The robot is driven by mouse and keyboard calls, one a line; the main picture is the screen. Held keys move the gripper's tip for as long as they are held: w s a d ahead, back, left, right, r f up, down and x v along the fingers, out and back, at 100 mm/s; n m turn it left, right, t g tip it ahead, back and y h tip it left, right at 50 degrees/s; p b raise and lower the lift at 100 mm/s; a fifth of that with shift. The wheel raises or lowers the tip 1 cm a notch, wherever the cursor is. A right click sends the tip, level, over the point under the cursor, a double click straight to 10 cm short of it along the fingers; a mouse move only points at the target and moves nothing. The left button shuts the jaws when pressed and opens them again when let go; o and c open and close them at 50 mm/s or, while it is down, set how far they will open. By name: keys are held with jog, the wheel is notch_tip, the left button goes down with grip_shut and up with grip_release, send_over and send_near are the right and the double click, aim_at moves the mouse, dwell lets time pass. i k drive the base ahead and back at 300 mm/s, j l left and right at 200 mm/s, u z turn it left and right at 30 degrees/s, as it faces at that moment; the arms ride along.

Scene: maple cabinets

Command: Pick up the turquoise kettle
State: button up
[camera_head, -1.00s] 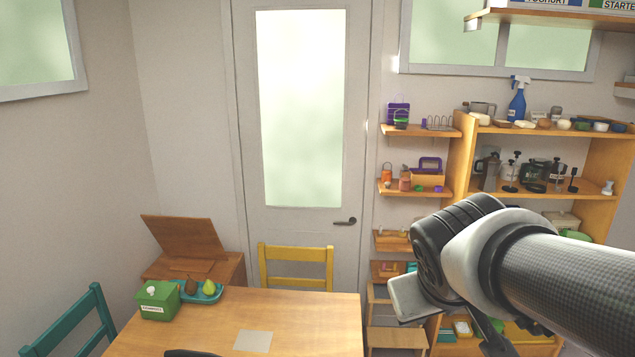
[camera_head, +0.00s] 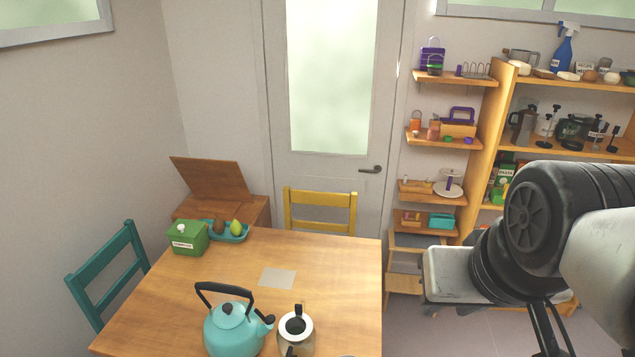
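The turquoise kettle (camera_head: 233,332) stands upright on the wooden table (camera_head: 330,268), near the bottom edge of the picture. It has a black arched handle, a black lid knob and a black-tipped spout pointing right. Its lowest part is close to the frame edge. My arm comes in from the right side, well to the right of the kettle and apart from it. The fingers of my gripper cannot be made out clearly, so I cannot see its opening.
A glass pot with a white rim (camera_head: 296,327) stands just right of the kettle. A green box (camera_head: 187,239) and a blue tray (camera_head: 236,236) with fruit sit at the table's far left. A teal chair (camera_head: 108,275) and a yellow chair (camera_head: 320,208) border the table. Its middle is mostly clear.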

aim_at(247, 340)
jog(key=u, duration=1.1)
jog(key=j+z, duration=0.25)
jog(key=j, duration=0.1)
